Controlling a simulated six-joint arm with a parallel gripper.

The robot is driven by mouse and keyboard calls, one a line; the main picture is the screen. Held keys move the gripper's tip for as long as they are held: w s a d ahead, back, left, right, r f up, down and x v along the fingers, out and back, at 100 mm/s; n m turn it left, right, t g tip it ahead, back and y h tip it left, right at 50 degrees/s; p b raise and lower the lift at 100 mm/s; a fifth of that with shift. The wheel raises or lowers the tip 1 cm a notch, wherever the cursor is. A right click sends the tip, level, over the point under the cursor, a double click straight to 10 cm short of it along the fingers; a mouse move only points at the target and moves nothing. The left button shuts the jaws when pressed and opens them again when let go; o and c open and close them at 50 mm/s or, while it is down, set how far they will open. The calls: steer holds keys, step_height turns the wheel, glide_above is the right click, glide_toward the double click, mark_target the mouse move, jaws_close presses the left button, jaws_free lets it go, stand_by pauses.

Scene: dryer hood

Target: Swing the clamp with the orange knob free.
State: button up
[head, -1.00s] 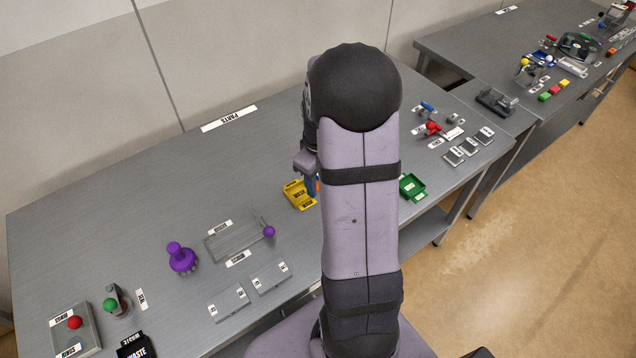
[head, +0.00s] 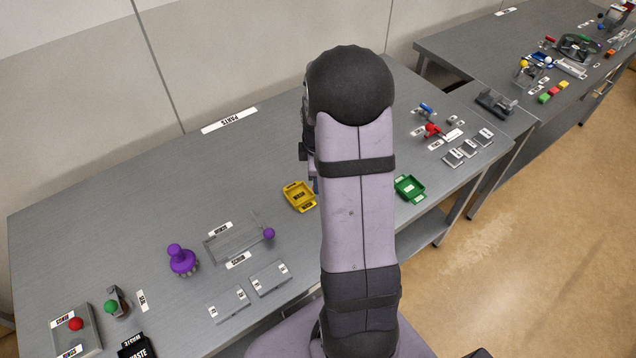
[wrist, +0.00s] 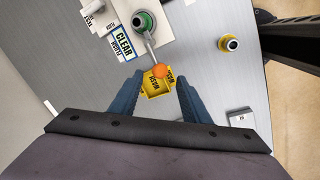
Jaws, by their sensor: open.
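The clamp with the orange knob shows in the wrist view: its orange knob (wrist: 160,71) sits at the end of a thin metal arm (wrist: 151,48). The arm runs up to a round green part (wrist: 143,22) on a pale plate. My gripper (wrist: 160,82) is open, with its two blue fingers on either side of the picture's middle and the knob between or just beyond their tips. I see no contact with the knob. In the head view my arm hides the clamp and most of my gripper.
A yellow tray (head: 299,197) lies below the knob in the wrist view, partly behind it. A green tray (head: 409,188) stands right of my arm. Purple-knobbed items are at left.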

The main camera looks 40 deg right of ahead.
steer(key=shift+w+d+f+p, duration=0.1)
steer(key=shift+w+f+p, duration=0.1)
steer(key=shift+f, duration=0.65)
steer(key=shift+w+d+f+p, duration=0.1)
steer(key=shift+f+p, duration=0.1)
steer(key=shift+f, duration=0.65)
steer(key=shift+w+d+f+p, duration=0.1)
steer(key=shift+f+p, duration=0.1)
steer(key=shift+f, duration=0.65)
jaws_close()
